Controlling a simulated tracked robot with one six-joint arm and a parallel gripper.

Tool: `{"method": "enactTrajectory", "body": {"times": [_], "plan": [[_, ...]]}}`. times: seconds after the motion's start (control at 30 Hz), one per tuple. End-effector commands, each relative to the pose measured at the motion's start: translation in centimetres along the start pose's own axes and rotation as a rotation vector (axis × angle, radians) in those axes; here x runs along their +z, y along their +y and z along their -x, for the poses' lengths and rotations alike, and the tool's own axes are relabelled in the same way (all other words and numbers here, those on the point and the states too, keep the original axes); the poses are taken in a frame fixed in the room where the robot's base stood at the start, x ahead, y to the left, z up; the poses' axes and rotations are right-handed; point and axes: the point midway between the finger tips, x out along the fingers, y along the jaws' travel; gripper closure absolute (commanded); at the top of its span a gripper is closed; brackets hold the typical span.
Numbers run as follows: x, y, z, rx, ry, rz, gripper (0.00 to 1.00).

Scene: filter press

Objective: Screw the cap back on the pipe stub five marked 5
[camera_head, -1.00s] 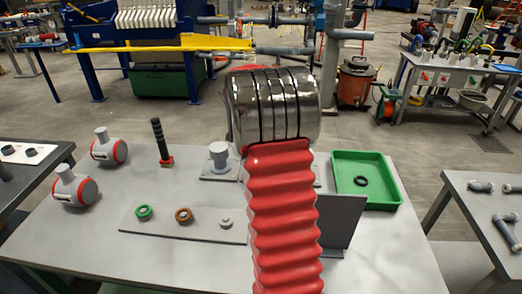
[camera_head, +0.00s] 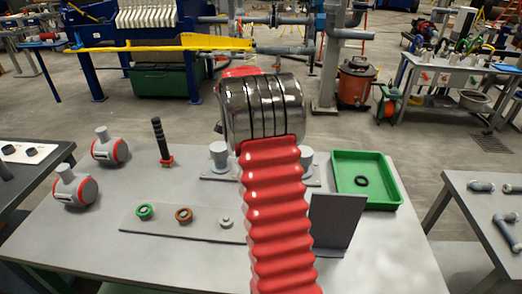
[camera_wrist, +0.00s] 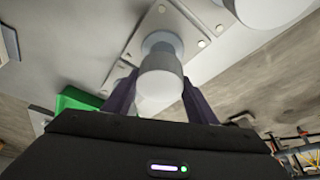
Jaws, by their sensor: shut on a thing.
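In the wrist view my gripper (camera_wrist: 158,100) is shut on a pale grey cap (camera_wrist: 160,82), with one dark purple finger on each side. A grey pipe stub (camera_wrist: 162,42) on a bolted plate (camera_wrist: 143,22) is in line behind the cap. I cannot tell whether cap and stub touch. In the head view two grey stubs, one left (camera_head: 219,154) and one right (camera_head: 306,157), stand on the plate on either side of my red arm. My gripper is hidden behind the arm there. No number 5 is readable.
A green tray (camera_head: 390,197) with a dark ring stands at the right, near an upright grey panel (camera_head: 347,222). A flat board (camera_head: 195,230) holds green and brown rings and a small grey piece. A black-handled tool (camera_head: 161,143) stands at the left.

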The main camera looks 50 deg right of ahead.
Motion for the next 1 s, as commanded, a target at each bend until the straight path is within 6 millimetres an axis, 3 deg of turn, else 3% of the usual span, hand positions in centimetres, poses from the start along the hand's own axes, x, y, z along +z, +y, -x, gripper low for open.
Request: {"method": "enactTrajectory", "body": {"times": [0.03, 0.23, 0.43, 0.67, 0.97, 1.0], "plan": [[0.05, -0.72, 0.74, -0.025, 0.001, 0.000, 0.70], [0.02, -0.75, 0.72, -0.017, 0.001, -0.017, 0.70], [0.04, -0.77, 0.62, 0.044, -0.001, -0.160, 0.69], [0.00, -0.76, 0.57, 0.121, -0.004, -0.352, 0.91], [0.00, -0.68, 0.55, 0.138, -0.004, -0.392, 0.91], [-0.01, -0.66, 0.55, 0.139, -0.004, -0.392, 0.46]]}}
